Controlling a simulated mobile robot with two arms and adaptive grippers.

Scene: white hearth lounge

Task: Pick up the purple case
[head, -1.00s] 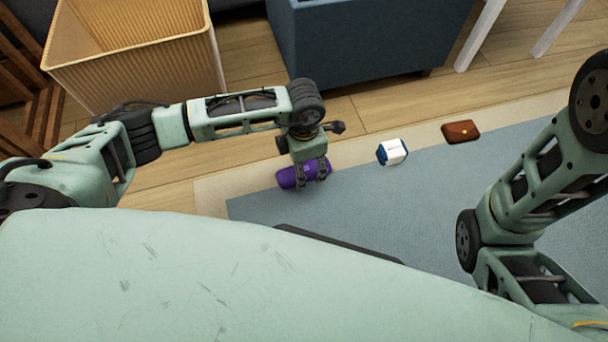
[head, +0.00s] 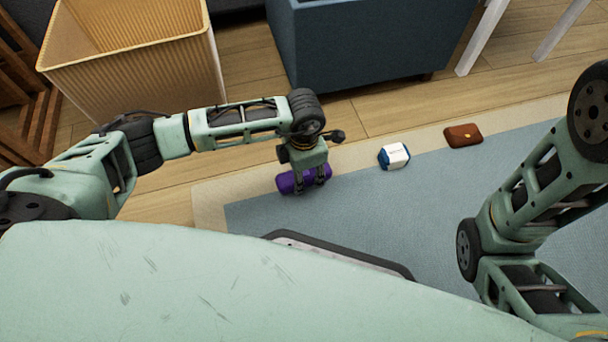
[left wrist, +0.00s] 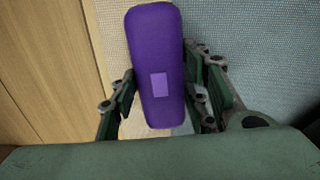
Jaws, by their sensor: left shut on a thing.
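The purple case (head: 289,184) is a rounded, elongated case near the corner of the blue-grey rug. My left gripper (head: 311,181) is over it, shut on it, with the fingers on either side of its body. In the left wrist view the purple case (left wrist: 157,50) lies lengthwise between the fingers of my left gripper (left wrist: 165,98), with a lighter purple patch on its face. Whether it touches the floor is hard to tell. My right arm shows at the right of the head view, but its gripper is out of view.
A white and blue box (head: 394,156) and a brown wallet-like item (head: 463,135) lie to the right, near the rug's edge. A ribbed tan bin (head: 140,68) stands at the back left. A blue-grey box-shaped piece (head: 365,45) and white legs (head: 484,36) stand behind. The rug (head: 370,205) is mostly clear.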

